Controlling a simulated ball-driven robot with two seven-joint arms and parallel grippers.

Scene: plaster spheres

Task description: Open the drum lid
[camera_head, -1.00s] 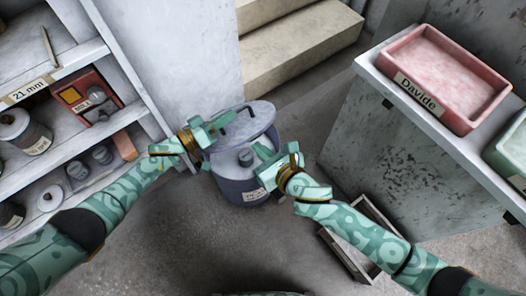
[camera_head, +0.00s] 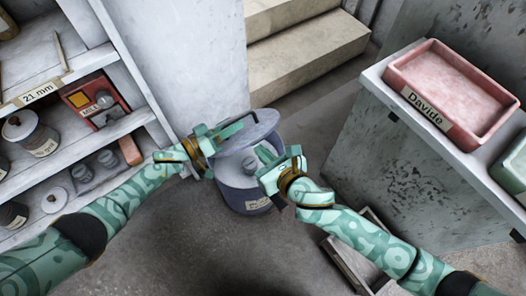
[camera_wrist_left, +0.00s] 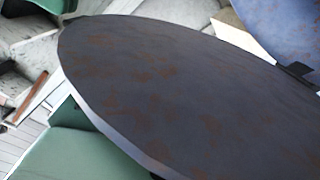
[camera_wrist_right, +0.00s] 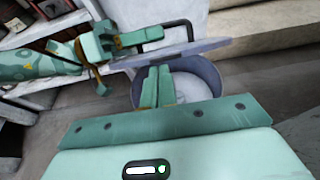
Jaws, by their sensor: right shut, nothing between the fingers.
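The blue-grey drum (camera_head: 232,195) stands on the floor in the middle of the head view. Its round lid (camera_head: 262,122) is raised and tilted above the opening, so the pale inside shows in the right wrist view (camera_wrist_right: 205,88). My left gripper (camera_head: 230,131) is at the lid's dark handle (camera_wrist_right: 178,26); whether its fingers close on the handle is unclear. In the left wrist view a dark, rust-spotted disc (camera_wrist_left: 170,85), seemingly the lid, fills the middle. My right gripper (camera_head: 263,155) is shut and empty, in front of the drum's opening at its right side.
Shelves (camera_head: 100,140) with jars and a red box (camera_head: 95,103) stand at the left. Pale steps (camera_head: 310,45) rise behind the drum. A counter at the right carries a pink tray (camera_head: 452,85). An open crate (camera_head: 345,262) lies on the floor below it.

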